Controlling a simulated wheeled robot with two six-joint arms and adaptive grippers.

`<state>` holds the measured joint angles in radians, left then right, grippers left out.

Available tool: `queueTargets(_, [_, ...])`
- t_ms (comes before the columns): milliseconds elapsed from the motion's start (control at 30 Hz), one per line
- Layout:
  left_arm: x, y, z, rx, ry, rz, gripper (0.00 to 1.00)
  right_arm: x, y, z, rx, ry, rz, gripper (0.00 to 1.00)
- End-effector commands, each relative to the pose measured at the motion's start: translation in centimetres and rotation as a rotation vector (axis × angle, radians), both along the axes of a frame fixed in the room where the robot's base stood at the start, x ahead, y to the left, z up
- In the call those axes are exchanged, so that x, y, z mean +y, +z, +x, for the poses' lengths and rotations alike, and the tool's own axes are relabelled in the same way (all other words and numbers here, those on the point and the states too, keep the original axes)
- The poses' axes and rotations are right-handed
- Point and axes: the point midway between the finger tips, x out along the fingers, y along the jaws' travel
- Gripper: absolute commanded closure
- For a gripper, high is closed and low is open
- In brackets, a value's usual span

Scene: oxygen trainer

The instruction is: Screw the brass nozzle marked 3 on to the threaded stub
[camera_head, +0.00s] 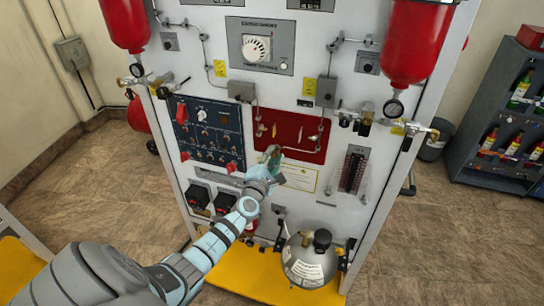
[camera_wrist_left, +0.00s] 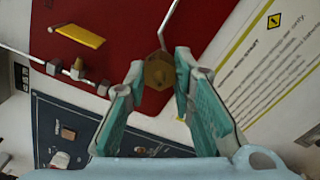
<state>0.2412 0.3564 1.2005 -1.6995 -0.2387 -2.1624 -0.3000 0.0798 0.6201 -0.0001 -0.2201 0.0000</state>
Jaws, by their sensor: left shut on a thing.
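My left gripper (camera_head: 272,158) reaches the lower edge of the red panel on the trainer's front. In the left wrist view its two green-padded fingers (camera_wrist_left: 158,82) are closed around a brass hex piece, the brass nozzle (camera_wrist_left: 158,70). No number can be read on it. A thin grey pipe runs down the red panel (camera_wrist_left: 120,50) to the nozzle's top end. The threaded stub cannot be made out, and I cannot tell whether the nozzle touches it. The fingers hide the nozzle in the head view. My right gripper is not in view.
A yellow tag (camera_wrist_left: 80,36) and a pipe with fittings (camera_wrist_left: 77,70) lie left of the fingers. A dark blue switch panel (camera_head: 207,130) stands left of the red panel. A steel tank (camera_head: 308,262) stands on the yellow base (camera_head: 235,280) below. Red cylinders flank the trainer.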

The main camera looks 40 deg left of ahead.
Motion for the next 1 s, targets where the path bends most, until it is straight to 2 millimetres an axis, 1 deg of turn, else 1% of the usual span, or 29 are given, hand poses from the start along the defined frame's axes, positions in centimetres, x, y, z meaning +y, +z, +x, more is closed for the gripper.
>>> queueTargets(33, [0.01,0.13,0.06,0.024,0.000,0.078,1.00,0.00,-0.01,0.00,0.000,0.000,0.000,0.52])
queueTargets(100, [0.01,0.12,0.06,0.055,0.000,0.164,1.00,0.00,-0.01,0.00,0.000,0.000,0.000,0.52])
queueTargets(300, [0.00,0.08,0.05,0.060,0.000,0.177,1.00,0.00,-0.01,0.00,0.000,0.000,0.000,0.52])
queueTargets(433, [0.00,0.04,0.04,0.094,0.000,0.272,1.00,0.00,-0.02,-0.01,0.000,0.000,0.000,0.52])
queueTargets(567, [0.00,0.02,0.04,0.093,0.000,0.270,1.00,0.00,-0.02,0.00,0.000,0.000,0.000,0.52])
queueTargets(600, [-0.01,0.01,0.03,0.093,0.000,0.269,0.71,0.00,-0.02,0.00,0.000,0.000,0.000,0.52])
queueTargets(700, [0.00,-0.02,0.03,0.094,-0.001,0.269,0.57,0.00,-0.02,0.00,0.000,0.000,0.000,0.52])
queueTargets(1000, [-0.05,-0.06,-0.16,0.093,-0.001,0.267,0.57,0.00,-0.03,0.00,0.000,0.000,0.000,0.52])
